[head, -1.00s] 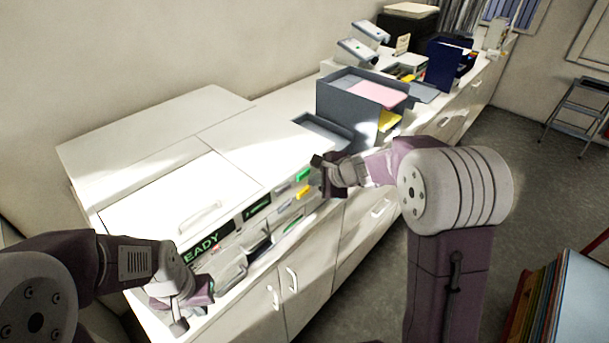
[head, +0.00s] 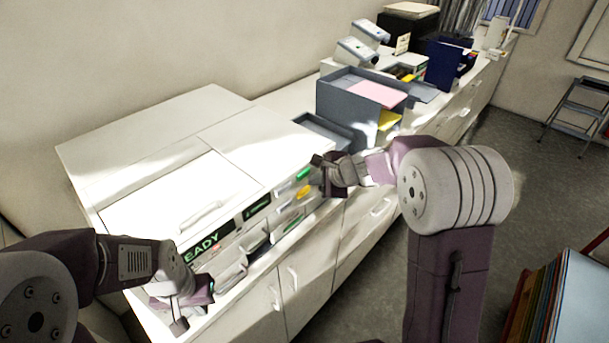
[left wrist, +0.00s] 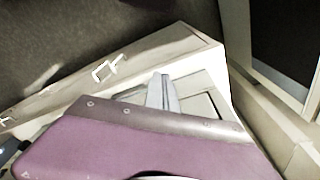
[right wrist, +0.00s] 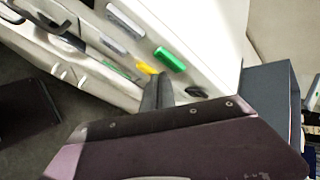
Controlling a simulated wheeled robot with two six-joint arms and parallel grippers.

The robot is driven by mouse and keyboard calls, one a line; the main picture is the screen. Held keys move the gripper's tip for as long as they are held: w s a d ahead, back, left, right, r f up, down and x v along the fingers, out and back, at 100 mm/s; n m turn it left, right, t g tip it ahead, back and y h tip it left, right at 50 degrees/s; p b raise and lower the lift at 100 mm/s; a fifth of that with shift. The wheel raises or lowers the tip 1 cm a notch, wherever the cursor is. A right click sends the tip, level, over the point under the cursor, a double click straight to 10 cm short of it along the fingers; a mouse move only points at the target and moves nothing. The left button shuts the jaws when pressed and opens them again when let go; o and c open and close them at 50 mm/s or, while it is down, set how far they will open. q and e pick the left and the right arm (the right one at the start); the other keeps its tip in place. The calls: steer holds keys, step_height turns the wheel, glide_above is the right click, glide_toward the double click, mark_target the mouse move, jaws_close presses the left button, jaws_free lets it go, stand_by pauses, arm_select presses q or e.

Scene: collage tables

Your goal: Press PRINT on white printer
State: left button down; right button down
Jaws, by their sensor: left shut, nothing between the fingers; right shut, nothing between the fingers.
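The white printer (head: 165,190) stands at the near left end of the counter, with a lit READY display (head: 202,244) on its front. A green button (head: 303,173) and a yellow button (head: 302,192) are at the right end of its front. In the right wrist view the green button (right wrist: 170,59) and the yellow button (right wrist: 147,68) are just beyond my fingertips. I cannot read a PRINT label. My right gripper (head: 318,175) is shut and empty, close to these buttons; contact cannot be told. My left gripper (head: 180,318) is shut and empty before the printer's left front.
Grey paper trays (head: 350,105) stand on the counter just right of the printer. A blue binder (head: 442,65) and other items stand farther along. White cabinet fronts (head: 310,270) run below.

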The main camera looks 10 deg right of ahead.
stand_by(0.8)
steer(key=shift+w+a, duration=0.25)
steer(key=shift+w, duration=0.1)
steer(key=shift+w+a, duration=0.3)
steer(key=shift+w, duration=0.05)
stand_by(0.7)
steer(key=shift+s+d, duration=0.55)
steer(key=shift+s, duration=0.2)
steer(key=shift+b, duration=0.35)
